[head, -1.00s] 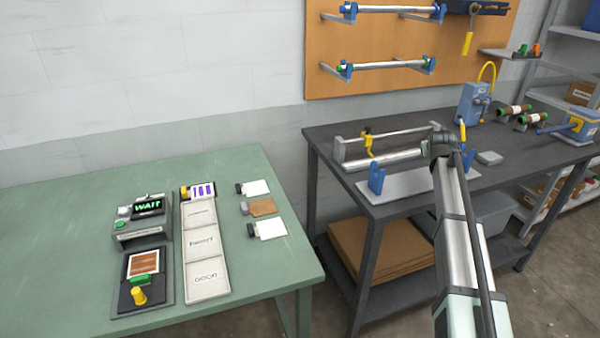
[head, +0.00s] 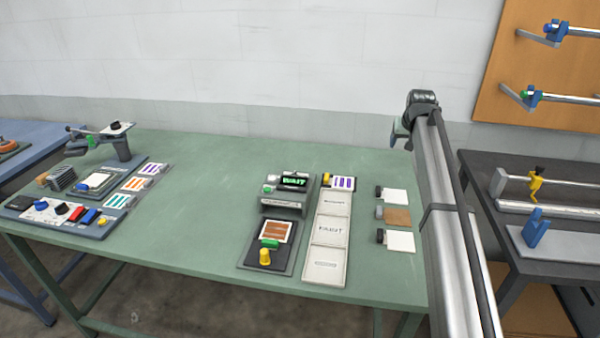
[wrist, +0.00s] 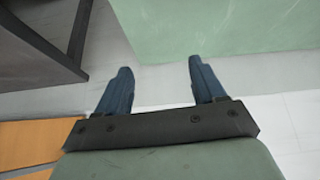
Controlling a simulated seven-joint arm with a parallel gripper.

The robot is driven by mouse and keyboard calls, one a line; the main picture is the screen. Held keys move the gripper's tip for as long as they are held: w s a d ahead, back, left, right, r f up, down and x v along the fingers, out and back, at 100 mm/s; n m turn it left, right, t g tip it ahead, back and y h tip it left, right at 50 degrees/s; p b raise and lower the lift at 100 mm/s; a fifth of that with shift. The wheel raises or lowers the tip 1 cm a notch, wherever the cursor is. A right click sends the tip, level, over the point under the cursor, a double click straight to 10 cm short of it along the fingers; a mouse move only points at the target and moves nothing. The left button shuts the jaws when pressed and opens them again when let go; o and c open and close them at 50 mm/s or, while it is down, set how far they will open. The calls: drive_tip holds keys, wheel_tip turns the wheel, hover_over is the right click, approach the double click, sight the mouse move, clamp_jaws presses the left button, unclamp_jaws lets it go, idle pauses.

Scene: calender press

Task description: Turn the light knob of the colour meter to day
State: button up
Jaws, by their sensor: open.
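The colour meter (head: 285,207) is a grey unit on the green table. Its lit display (head: 293,181) reads WAIT. A green and a white control sit left of the display. On its dark front plate lie a brown-striped card (head: 275,231), a green piece (head: 269,244) and a yellow knob (head: 265,256). I cannot read which setting any knob is at. My gripper (wrist: 160,66) is open and empty in the wrist view, with two blue fingers apart. In the head view it is mostly hidden behind my arm, above the table's right end, away from the meter.
A pale strip of labelled panels (head: 328,240) lies right of the meter, with several small cards (head: 397,215) beyond. A station with coloured knobs (head: 70,215) stands at the left. A dark bench (head: 480,170) is at the right.

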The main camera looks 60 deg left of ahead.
drive_tip(key=s+a+g+h, duration=0.2)
drive_tip(key=s+a, duration=1)
drive_tip(key=a, duration=0.1)
drive_tip(key=g+h, duration=0.2)
hover_over(294, 173)
drive_tip(key=f, duration=0.1)
drive_tip(key=shift+m, duration=0.3)
wheel_tip(294, 173, down, 13)
drive_tip(key=shift+s+d+r, duration=0.1)
drive_tip(key=c, duration=1.1)
